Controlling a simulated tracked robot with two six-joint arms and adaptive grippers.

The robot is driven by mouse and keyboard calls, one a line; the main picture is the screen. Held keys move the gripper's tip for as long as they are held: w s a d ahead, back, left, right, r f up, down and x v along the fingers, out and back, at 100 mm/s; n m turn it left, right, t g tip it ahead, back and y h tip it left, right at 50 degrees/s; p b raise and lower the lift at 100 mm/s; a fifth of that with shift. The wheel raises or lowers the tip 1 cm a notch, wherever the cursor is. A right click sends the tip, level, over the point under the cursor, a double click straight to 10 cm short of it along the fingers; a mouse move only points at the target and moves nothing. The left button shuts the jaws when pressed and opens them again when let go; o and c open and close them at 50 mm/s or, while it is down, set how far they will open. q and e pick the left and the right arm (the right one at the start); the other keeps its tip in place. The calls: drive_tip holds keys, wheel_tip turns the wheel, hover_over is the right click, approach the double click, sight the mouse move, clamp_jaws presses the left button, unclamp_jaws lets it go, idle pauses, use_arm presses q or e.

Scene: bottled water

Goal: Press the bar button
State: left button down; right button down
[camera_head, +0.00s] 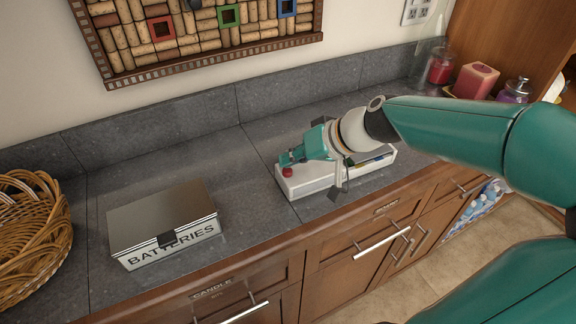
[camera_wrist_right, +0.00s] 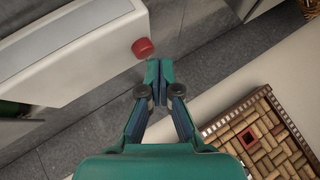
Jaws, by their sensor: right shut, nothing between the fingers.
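A long white box (camera_head: 310,184) lies on the grey counter near the middle of the head view. A round red button (camera_head: 287,172) is at its left end, and it also shows in the right wrist view (camera_wrist_right: 142,47). My right gripper (camera_head: 287,158) is over the left end of the box, close to the button. Its fingertips (camera_wrist_right: 160,68) are together and empty, beside the button in the wrist view. I cannot tell whether they touch it. My right arm hides part of the box. My left gripper is not in view.
A metal-lidded batteries box (camera_head: 165,220) stands left on the counter (camera_head: 245,210), with a wicker basket (camera_head: 30,235) at the far left. Candles (camera_head: 474,80) and a jar (camera_head: 515,90) stand at the back right. A cork board (camera_head: 200,30) hangs on the wall.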

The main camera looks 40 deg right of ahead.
sight(290, 170)
drive_tip(key=shift+r, duration=0.35)
drive_tip(key=shift+r, duration=0.1)
wheel_tip(290, 170, up, 6)
drive_tip(key=p, duration=0.4)
idle(0.6)
